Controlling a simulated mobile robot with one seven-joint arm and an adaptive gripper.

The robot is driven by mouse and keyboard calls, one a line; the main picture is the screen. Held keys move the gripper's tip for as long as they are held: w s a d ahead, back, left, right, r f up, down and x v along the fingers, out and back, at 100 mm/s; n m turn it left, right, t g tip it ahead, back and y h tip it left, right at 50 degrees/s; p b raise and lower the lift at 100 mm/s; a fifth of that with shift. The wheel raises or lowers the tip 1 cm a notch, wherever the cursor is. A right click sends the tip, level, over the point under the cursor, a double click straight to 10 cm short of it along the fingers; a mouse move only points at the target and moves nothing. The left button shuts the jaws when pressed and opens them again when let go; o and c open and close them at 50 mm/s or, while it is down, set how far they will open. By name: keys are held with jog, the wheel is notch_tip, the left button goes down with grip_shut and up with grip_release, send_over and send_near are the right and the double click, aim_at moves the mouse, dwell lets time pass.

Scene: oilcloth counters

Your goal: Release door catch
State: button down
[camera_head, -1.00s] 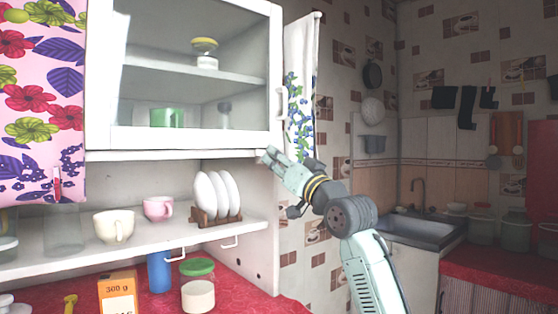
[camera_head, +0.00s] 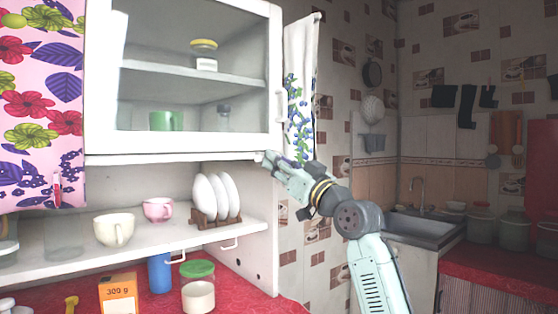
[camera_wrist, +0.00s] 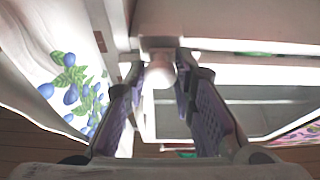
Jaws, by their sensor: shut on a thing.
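A white wall cabinet has a glass door (camera_head: 200,143) with a pale handle (camera_head: 280,105) on its right edge; the door looks closed. A small white rounded knob (camera_wrist: 160,72), seemingly the catch, sits at the cabinet's lower edge in the wrist view. My gripper (camera_head: 266,158) reaches up from the right to the cabinet's lower right corner. In the wrist view my gripper (camera_wrist: 161,75) has its two purple-padded fingers converging on the knob, with the tips shut on its sides. The fingers hide most of the knob in the head view.
A white curtain with blue fruit (camera_head: 301,90) hangs close to the right of the cabinet and my gripper. Below are a shelf with a plate rack (camera_head: 215,220), a cream cup (camera_head: 113,229) and a pink cup (camera_head: 158,209). Open room lies right, before the sink (camera_head: 425,230).

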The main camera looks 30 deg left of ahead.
jog(key=c, duration=1.3)
grip_release()
jog(key=shift+c, duration=0.2)
jog(key=v, duration=1.2)
